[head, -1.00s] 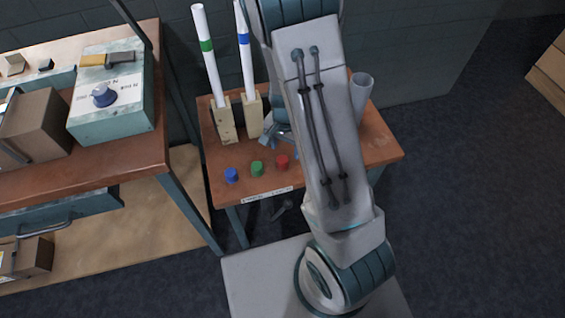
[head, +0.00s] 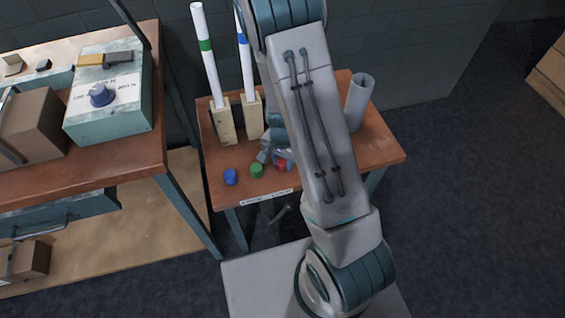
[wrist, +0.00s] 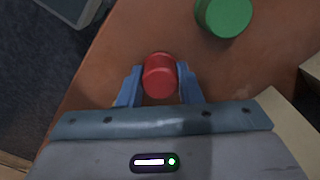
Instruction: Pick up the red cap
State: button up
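The red cap (wrist: 160,76) stands on the small brown table, between the two blue fingers of my gripper (wrist: 158,88) in the wrist view. The fingers are apart, with a gap showing beside the cap, so my gripper looks open around it. In the head view the red cap (head: 281,165) is partly covered by my gripper (head: 274,158). The green cap (head: 257,171) stands just left of it, and also shows at the top right of the wrist view (wrist: 224,14). The blue cap (head: 231,177) is further left.
Two white tubes, one with a green band (head: 205,55) and one with a blue band (head: 243,50), stand in beige holders behind the caps. A grey cylinder (head: 359,100) stands at the right. A workbench (head: 90,165) adjoins on the left.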

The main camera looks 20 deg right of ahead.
aim_at(282, 160)
jog(key=shift+r, duration=0.1)
notch_tip(282, 160, up, 4)
jog(key=shift+r+p, duration=0.2)
jog(key=shift+p, duration=0.5)
jog(key=d+r, duration=0.6)
jog(key=d, duration=0.5)
jog(key=shift+d+r, duration=0.2)
jog(key=shift+d, duration=0.15)
jog(key=shift+s, duration=0.1)
